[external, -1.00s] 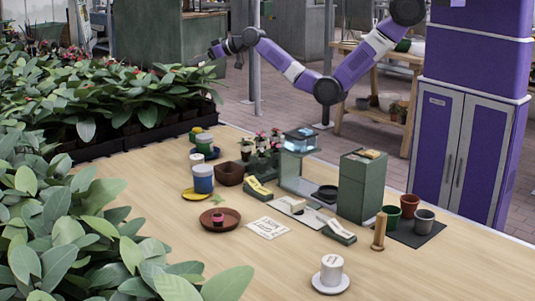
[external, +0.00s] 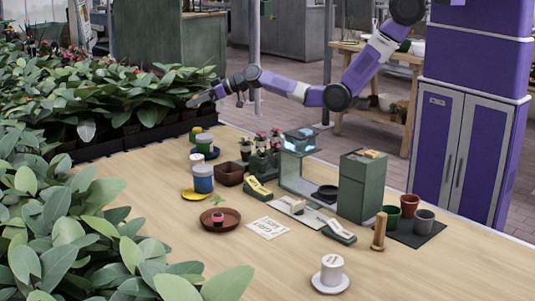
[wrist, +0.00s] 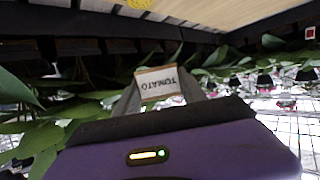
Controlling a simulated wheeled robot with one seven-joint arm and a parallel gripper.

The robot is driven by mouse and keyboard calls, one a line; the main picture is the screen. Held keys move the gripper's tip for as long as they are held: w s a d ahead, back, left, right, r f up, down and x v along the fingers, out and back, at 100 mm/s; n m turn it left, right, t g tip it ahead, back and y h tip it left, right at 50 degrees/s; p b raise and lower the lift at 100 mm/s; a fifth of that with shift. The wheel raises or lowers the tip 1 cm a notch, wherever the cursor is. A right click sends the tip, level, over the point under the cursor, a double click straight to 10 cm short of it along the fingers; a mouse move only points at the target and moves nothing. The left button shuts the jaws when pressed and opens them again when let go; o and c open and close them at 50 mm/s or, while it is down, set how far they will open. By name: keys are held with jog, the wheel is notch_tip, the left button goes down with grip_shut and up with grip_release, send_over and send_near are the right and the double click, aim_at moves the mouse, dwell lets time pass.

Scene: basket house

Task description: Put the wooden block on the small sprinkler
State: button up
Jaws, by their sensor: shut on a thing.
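My gripper (external: 203,98) is out over the leafy plants at the table's far left edge. In the external view the block is too small to make out well. I cannot tell for sure which thing is the small sprinkler.
Leafy plants (external: 130,95) line the back left; more leaves fill the front left. The wooden table (external: 180,250) holds a blue-and-white jar (external: 203,178), a brown saucer (external: 209,226), a tall green box (external: 362,190), small pots (external: 409,205) and a white cup (external: 331,269).

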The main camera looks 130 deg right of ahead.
aim_at(197, 128)
notch_tip(197, 128, down, 9)
jog(key=shift+r+b, duration=0.15)
jog(key=shift+b, duration=0.35)
jog(key=o, duration=1.3)
jog(key=shift+r, duration=0.1)
jog(key=p+v, duration=0.1)
jog(key=v, duration=1.1)
